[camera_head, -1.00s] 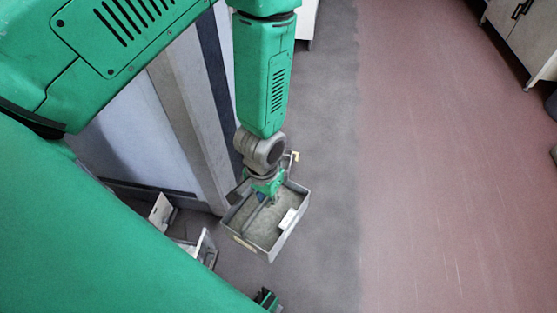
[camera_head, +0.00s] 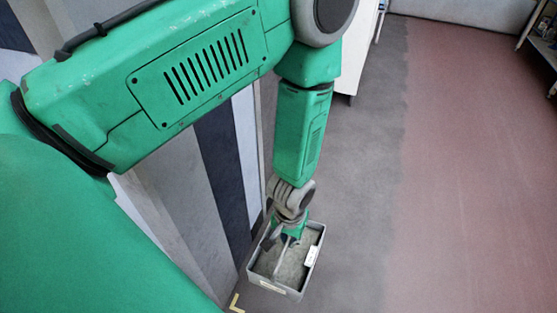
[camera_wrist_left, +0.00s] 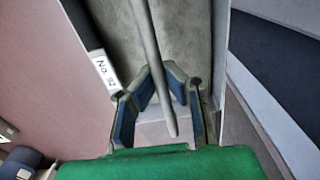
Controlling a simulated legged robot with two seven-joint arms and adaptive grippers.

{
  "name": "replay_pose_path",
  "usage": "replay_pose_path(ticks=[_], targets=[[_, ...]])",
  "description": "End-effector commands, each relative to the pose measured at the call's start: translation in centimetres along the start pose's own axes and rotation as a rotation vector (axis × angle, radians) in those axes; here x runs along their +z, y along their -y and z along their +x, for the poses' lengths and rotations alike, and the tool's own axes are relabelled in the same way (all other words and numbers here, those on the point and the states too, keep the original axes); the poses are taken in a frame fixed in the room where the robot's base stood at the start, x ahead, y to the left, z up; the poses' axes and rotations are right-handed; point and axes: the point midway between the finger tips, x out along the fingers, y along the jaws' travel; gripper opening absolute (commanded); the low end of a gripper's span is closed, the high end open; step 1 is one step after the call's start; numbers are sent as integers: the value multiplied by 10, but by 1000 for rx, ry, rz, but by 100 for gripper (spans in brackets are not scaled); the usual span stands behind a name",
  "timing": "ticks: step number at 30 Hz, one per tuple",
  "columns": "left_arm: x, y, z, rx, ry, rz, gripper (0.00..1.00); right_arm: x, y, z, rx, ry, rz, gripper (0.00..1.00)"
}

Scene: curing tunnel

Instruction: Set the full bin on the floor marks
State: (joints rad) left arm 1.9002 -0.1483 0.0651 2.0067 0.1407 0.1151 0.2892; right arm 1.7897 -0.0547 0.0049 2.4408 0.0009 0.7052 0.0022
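The full bin (camera_head: 318,256) is an open grey box with grey, grainy fill and a white label on one wall. A bar handle spans it. My left gripper (camera_head: 288,238) is over the bin, its fingers closed in on the bar. In the left wrist view the bar runs between the blue-padded fingertips (camera_wrist_left: 162,82), with the bin's label (camera_wrist_left: 105,70) to the left. I cannot tell whether the bin touches the floor. A yellow corner floor mark (camera_head: 237,303) lies just left of the bin's near corner; other marks are not visible. My right gripper is out of view.
A pale panelled structure with dark stripes (camera_head: 222,165) stands close on the left of the bin. A white cabinet (camera_head: 354,50) is behind. Open grey floor (camera_head: 360,210) and reddish floor (camera_head: 480,180) lie to the right. A shelf unit (camera_head: 540,45) is at far right.

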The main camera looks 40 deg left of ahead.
Motion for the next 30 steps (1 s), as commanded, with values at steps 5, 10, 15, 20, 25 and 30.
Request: replay_pose_path(ticks=[5, 10, 15, 20, 25, 30], targets=[[-9, -2, 75, -6, 2, -258, 0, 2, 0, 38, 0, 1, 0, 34], [-19, 5, 155, -9, 3, -572, 0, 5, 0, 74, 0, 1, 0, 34], [-27, 25, 242, -7, 7, -915, 0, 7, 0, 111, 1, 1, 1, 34], [-29, 47, 311, -6, 9, -1202, 0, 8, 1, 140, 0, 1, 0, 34], [-27, 66, 362, -8, 9, -1428, 0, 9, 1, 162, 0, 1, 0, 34], [-26, 78, 390, -8, 7, -1561, 0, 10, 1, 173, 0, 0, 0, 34]])
